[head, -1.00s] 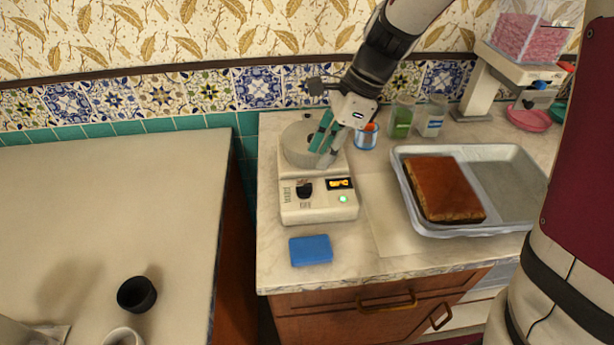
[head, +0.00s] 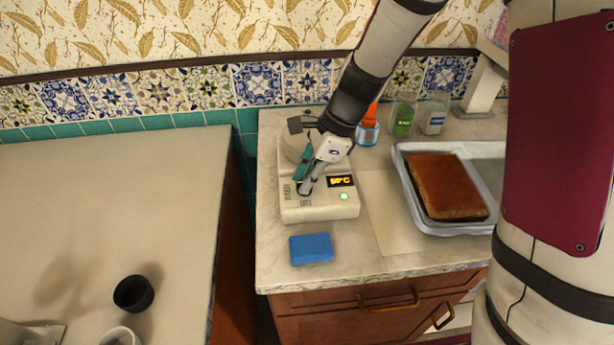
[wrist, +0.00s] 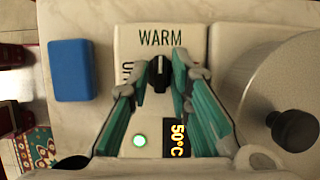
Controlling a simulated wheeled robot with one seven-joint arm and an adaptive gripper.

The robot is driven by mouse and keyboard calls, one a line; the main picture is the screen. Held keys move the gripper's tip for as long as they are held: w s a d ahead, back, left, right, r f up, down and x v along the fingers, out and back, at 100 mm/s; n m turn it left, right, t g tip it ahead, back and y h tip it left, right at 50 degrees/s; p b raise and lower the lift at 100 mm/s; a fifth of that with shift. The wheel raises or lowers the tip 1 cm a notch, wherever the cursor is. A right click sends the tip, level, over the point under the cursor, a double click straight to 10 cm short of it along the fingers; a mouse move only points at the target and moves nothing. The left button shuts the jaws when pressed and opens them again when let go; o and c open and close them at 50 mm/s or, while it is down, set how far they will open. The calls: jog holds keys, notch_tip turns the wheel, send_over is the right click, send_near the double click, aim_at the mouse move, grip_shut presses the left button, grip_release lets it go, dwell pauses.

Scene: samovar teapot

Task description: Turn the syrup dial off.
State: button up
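The syrup warmer (head: 320,209) is a cream box on the marble counter, with a lit green light (wrist: 140,140) and a display (wrist: 177,138) reading 50°C. Its black dial (wrist: 158,74) shows in the wrist view, with a pale mark towards the printed word WARM (wrist: 160,38). Another label to its left is partly hidden by a finger. My gripper (wrist: 161,77) has its teal-padded fingers apart, one on each side of the dial. I cannot tell whether they touch it. In the head view my gripper (head: 303,186) mostly covers the dial.
A round grey lid with a black knob (wrist: 293,130) is beside the dial. A blue sponge (head: 311,249) lies in front of the warmer. A tray (head: 410,190) with a brown cake (head: 445,185) is to the right. Jars (head: 403,116) stand behind.

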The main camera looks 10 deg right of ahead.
grip_shut()
jog(key=shift+n, duration=0.3)
jog(key=n+g, duration=0.1)
jog(key=n, duration=0.1)
jog(key=shift+w+n+p, duration=0.1)
jog(key=shift+n+p, duration=0.2)
jog(key=shift+p, duration=0.05)
jog(key=n+g, duration=0.1)
jog(key=n, duration=0.1)
jog(key=n+g+h, duration=0.1)
jog(key=n, duration=0.2)
jog(key=shift+w, duration=0.1)
jog(key=n+h, duration=0.1)
jog(key=n, duration=0.1)
jog(key=n+g, duration=0.1)
jog(key=n, duration=0.2)
jog(key=shift+w+a+h, duration=0.1)
jog(key=shift+a+h, duration=0.05)
jog(key=shift+h, duration=0.25)
jog(key=n+h, duration=0.1)
jog(key=n, duration=0.3)
jog(key=shift+a+n+g+h, duration=0.1)
jog(key=shift+n+g+h, duration=0.2)
jog(key=shift+h, duration=0.1)
